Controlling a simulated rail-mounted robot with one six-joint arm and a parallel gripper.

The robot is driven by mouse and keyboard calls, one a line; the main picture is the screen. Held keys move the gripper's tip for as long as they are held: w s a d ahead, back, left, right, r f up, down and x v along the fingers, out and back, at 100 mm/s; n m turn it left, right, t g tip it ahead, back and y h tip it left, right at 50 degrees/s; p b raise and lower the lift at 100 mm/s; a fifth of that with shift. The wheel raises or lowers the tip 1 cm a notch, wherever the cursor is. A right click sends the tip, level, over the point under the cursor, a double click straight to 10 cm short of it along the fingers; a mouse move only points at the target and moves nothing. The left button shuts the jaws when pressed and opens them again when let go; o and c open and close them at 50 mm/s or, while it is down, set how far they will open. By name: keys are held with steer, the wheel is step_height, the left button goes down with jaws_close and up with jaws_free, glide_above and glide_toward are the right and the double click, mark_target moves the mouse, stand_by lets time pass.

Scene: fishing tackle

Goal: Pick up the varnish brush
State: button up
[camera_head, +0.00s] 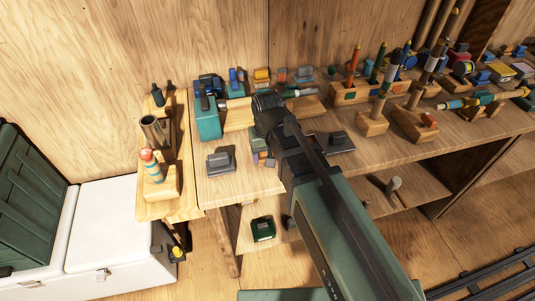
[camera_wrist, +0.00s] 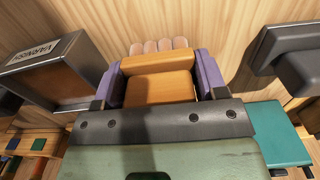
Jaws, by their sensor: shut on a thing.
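In the wrist view my gripper (camera_wrist: 159,82) has its two purple fingers closed on the sides of an orange-tan wooden piece, which I take to be the varnish brush (camera_wrist: 158,88). Several pale pinkish rounded ends show just beyond it; I cannot tell whether they are its bristles. A grey box (camera_wrist: 62,70) with an upside-down VARNISH label stands to the left, apart from the fingers. In the head view my gripper (camera_head: 266,104) is low over the back left of the bench. My arm hides the held piece there.
A teal box (camera_head: 207,121) stands left of my gripper, and a dark grey block (camera_head: 220,162) sits nearer the front. Wooden racks with upright tools (camera_head: 372,122) crowd the right. A wooden stand with a red-topped bottle (camera_head: 151,168) is at far left. The wall is close behind.

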steer(key=shift+c, duration=0.7)
step_height(320, 180, up, 20)
steer(key=p, duration=2)
steer(key=o, duration=0.3)
steer(key=shift+c, duration=0.6)
